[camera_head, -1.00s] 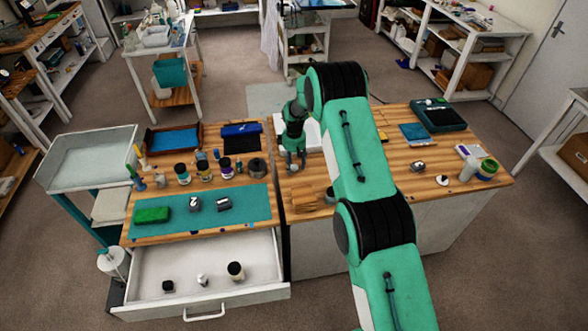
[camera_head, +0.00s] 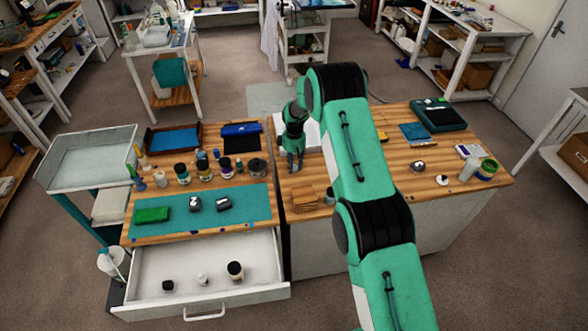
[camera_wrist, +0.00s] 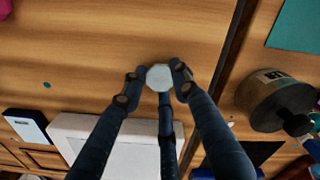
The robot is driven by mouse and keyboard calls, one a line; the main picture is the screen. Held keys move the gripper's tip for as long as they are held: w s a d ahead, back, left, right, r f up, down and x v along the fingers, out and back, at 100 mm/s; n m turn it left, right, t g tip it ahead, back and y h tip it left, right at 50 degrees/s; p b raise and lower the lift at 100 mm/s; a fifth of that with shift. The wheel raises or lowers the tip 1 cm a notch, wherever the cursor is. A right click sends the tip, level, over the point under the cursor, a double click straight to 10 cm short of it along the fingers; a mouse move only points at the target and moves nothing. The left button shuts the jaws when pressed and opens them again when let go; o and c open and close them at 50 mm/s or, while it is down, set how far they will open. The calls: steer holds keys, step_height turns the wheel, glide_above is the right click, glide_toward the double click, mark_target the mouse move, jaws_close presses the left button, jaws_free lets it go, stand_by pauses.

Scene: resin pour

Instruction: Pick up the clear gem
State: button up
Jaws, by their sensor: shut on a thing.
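The clear gem (camera_wrist: 159,77) shows in the wrist view as a small, pale, many-sided piece between my fingertips. My gripper (camera_wrist: 158,88) is shut on it, with dark fingers around it from both sides and from below in the picture. In the head view my gripper (camera_head: 295,164) points down over the left part of the right wooden worktop (camera_head: 400,165). The gem cannot be made out in that view. I cannot tell whether the gem still touches the wood.
A jar with a dark lid (camera_wrist: 280,101) stands right of the worktop seam in the wrist view. A white flat thing (camera_wrist: 125,145) lies behind my fingers. Wooden blocks (camera_head: 304,197) stand near the front edge. The drawer (camera_head: 205,257) at left is open with small things inside.

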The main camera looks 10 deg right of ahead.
mark_target(294, 166)
steer(key=shift+r, duration=0.1)
step_height(294, 166, up, 10)
stand_by(0.9)
